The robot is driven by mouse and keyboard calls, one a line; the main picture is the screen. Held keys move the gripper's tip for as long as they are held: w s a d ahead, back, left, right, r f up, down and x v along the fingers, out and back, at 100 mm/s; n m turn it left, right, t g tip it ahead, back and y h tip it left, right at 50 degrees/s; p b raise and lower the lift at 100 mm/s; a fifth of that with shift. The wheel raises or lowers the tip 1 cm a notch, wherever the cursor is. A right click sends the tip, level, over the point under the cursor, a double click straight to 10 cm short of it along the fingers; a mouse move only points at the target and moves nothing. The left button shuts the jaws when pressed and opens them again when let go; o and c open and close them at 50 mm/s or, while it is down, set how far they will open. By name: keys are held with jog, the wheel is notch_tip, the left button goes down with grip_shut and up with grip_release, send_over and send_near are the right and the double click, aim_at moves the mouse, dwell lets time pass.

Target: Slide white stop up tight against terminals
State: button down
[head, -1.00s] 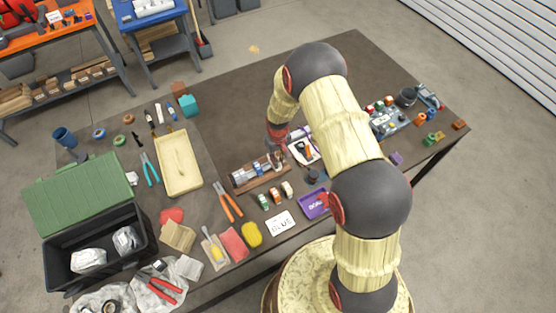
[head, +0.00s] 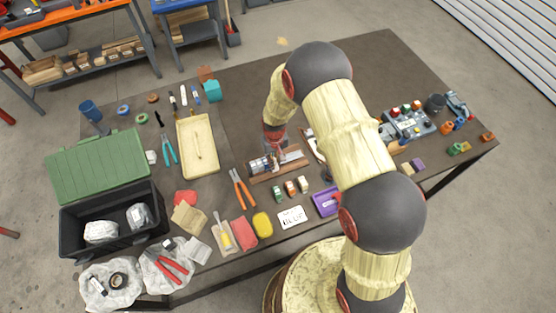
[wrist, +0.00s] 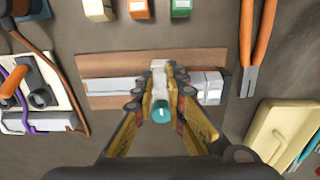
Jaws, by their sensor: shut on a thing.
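A metal rail (wrist: 112,86) lies on a brown wooden board (wrist: 112,62); the board also shows in the head view (head: 292,172). Grey-white terminals (wrist: 207,86) sit on the rail, right of my gripper in the wrist view. My gripper (wrist: 160,88) is over the rail, its fingers shut on the white stop (wrist: 159,68), which is partly hidden between them. A teal round piece (wrist: 161,112) shows between the fingers, nearer the camera. Whether the stop touches the terminals is hidden by the right finger. In the head view my gripper (head: 274,147) comes down onto the rail.
Orange-handled pliers (wrist: 257,50) lie beyond the terminals. A cream tray (wrist: 277,130) is at lower right, and a white board with cables (wrist: 38,98) is at left. Several small coloured blocks (wrist: 138,8) line the far side of the rail in the wrist view.

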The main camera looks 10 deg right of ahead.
jog(key=c, duration=1.8)
grip_release()
jog(key=shift+a, duration=0.15)
notch_tip(320, 180, up, 12)
jog(key=s+d+r+m+t+b, duration=0.1)
jog(key=s+d+r+b, duration=0.3)
jog(key=s+r+b, duration=0.4)
jog(key=s+d+r+m+t+b, duration=0.1)
jog(key=s+d+r+t+b, duration=0.3)
jog(key=s, duration=1.3)
notch_tip(320, 180, up, 6)
jog(key=d+b, duration=0.1)
jog(key=b, duration=0.3)
jog(key=shift+s+d+r+t, duration=0.2)
jog(key=shift+s+d+t, duration=0.1)
